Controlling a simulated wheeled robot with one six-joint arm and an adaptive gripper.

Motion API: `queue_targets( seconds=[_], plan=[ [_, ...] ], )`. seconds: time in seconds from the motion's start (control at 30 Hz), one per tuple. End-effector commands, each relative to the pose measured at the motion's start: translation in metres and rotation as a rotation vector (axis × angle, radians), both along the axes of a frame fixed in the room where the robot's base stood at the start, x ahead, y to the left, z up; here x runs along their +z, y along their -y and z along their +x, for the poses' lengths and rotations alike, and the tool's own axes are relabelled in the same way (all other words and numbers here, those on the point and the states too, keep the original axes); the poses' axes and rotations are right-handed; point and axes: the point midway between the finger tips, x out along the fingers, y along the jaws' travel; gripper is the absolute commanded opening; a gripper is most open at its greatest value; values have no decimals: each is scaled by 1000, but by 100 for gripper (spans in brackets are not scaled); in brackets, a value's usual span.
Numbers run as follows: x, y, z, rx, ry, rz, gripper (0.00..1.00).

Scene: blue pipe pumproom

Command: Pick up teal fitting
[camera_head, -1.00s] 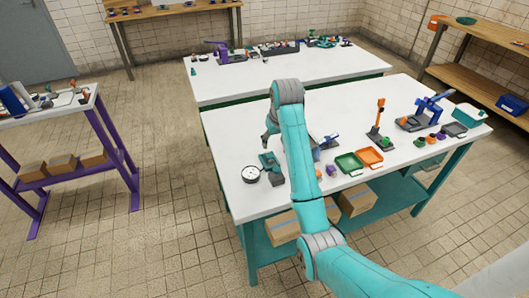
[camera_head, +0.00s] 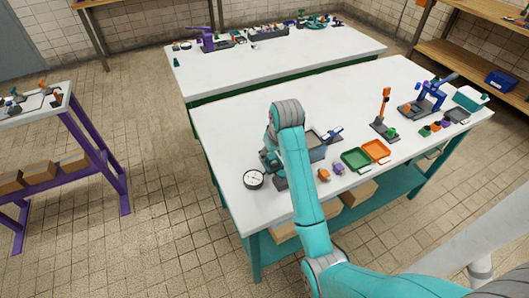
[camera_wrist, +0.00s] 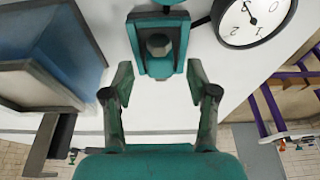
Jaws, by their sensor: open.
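In the wrist view a teal piece with a squared frame and a grey-green hexagonal part in its middle (camera_wrist: 158,48) stands straight ahead of my gripper (camera_wrist: 159,72). I take it for the teal fitting, but cannot tell whether the hexagonal part is separate from the frame. My gripper is open, its two fingers spread to either side just short of the piece, with nothing between them. In the head view a teal piece (camera_head: 268,160) shows beside my arm, partly covered by it; my gripper is mostly hidden there.
A round white gauge (camera_wrist: 255,15) lies close on the right in the wrist view. A blue-grey bin (camera_wrist: 65,45) stands close on the left. On the white table (camera_head: 235,130) there are also a green tray (camera_head: 357,160) and an orange tray (camera_head: 376,151).

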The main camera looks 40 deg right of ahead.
Motion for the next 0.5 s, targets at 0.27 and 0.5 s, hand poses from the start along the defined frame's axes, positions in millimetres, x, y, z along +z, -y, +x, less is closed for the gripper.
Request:
queue_targets(
  seconds=[0.27, 0.5],
  plan=[
    [-8, 0, -5, 0, 1, 0, 58],
    [-8, 0, -5, 0, 0, 0, 21]
  ],
)
